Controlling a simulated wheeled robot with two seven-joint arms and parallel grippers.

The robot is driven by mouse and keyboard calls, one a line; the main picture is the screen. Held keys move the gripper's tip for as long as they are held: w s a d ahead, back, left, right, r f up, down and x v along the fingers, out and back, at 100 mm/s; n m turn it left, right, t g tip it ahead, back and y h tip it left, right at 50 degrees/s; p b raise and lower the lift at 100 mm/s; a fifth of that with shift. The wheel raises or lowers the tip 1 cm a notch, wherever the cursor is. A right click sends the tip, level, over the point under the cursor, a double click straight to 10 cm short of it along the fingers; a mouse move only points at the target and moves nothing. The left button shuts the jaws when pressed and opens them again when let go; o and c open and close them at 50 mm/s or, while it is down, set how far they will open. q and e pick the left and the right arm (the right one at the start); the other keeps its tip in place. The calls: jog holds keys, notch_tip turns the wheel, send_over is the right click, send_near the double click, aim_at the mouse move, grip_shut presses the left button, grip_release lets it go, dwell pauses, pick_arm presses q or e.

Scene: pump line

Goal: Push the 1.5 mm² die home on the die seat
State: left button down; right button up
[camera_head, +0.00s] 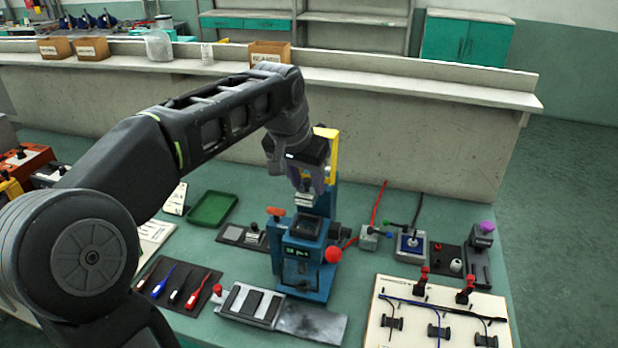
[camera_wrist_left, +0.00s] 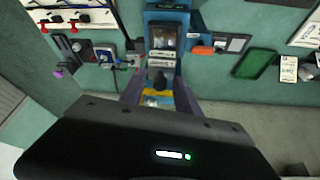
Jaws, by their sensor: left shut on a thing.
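My left gripper (camera_head: 305,188) comes down from above over the blue press (camera_head: 289,266), pointing downward. It is shut on a small silver-grey block, the die (camera_head: 304,200); its size marking is not readable. The die is over the dark top of the press, where the die seat (camera_head: 306,227) appears to be. I cannot tell whether the die touches the seat. In the left wrist view the black gripper body covers the lower part. The press also shows there (camera_wrist_left: 166,38), beyond the fingers, with a dark knob-like part (camera_wrist_left: 158,79) between them. My right gripper is not in view.
A red ball knob (camera_head: 333,254) sticks out at the press's right side. A green tray (camera_head: 212,209) lies at the back left. A cable board (camera_head: 436,318) is at the front right, a screwdriver mat (camera_head: 178,286) at the front left.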

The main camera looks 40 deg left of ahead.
aim_at(305, 193)
pick_arm(q)
jog(key=shift+w+f, duration=0.1)
notch_tip(305, 193, down, 5)
jog(key=b, duration=0.4)
jog(key=shift+f, duration=0.1)
dwell(0.8)
jog(key=shift+f+b, duration=0.95)
jog(key=shift+f, duration=0.05)
dwell(2.5)
jog(key=c, duration=0.7)
grip_release()
jog(key=shift+o, duration=0.2)
